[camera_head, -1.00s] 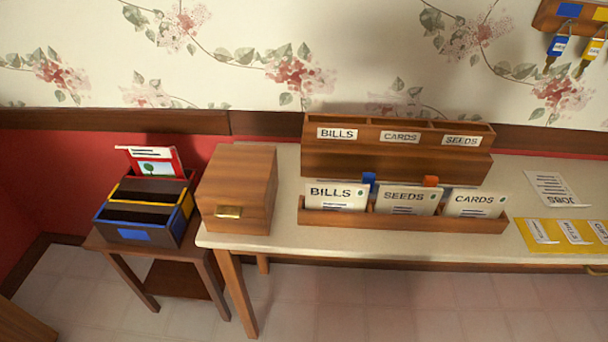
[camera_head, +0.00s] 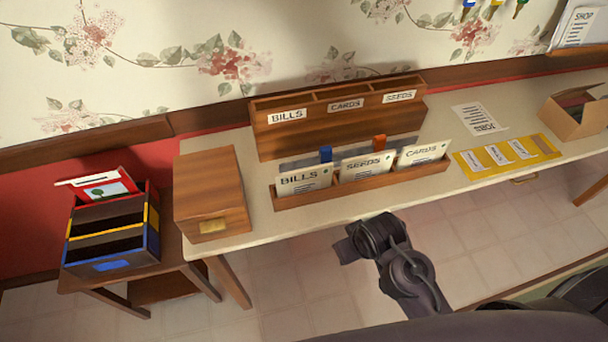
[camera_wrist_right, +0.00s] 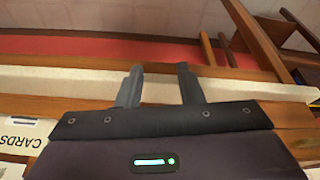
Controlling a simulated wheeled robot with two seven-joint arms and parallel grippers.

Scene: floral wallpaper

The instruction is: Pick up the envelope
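Three white envelopes stand in a low wooden rack (camera_head: 365,188) on the table: BILLS (camera_head: 303,181), SEEDS (camera_head: 366,166) and CARDS (camera_head: 422,153). The CARDS label also shows at the left edge of the right wrist view (camera_wrist_right: 20,133). My right gripper (camera_wrist_right: 160,86) has its two fingers apart with nothing between them. In that view its fingers lie over the table's pale edge. A dark arm of mine shows in front of the table in the head view; its fingertips cannot be made out there. My left gripper is not seen.
A wooden sorter (camera_head: 338,125) marked BILLS, CARDS and SEEDS stands behind the rack. A wooden box (camera_head: 211,192) is left of it. A coloured divided box (camera_head: 112,235) sits on a side stool. A yellow strip (camera_head: 507,154), paper sheet (camera_head: 480,119) and open carton (camera_head: 576,118) lie right.

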